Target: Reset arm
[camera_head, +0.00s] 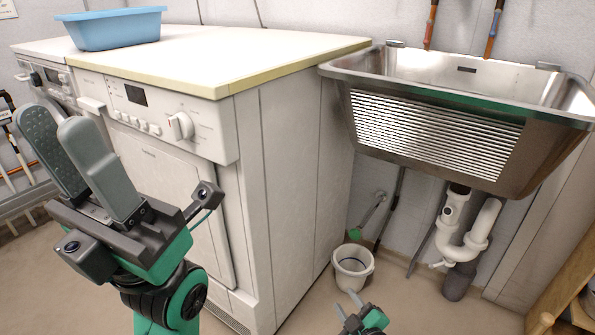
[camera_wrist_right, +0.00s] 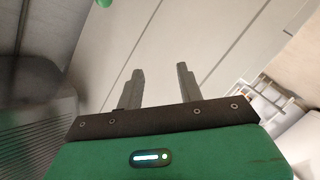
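My left gripper (camera_head: 58,122) is raised at the left of the head view, in front of the white washing machine (camera_head: 165,165). Its two grey fingers point up and stand a little apart, with nothing between them. My right gripper (camera_head: 348,304) shows small at the bottom edge of the head view, below the white bucket. In the right wrist view its two dark fingers (camera_wrist_right: 160,76) are apart and empty.
A metal washtub basin (camera_head: 440,165) is on the right, with white drain pipes (camera_head: 467,238) below. A white bucket (camera_head: 352,266) stands on the floor. A blue tub (camera_head: 112,29) sits on the machine top. A wooden piece (camera_head: 570,285) is at lower right.

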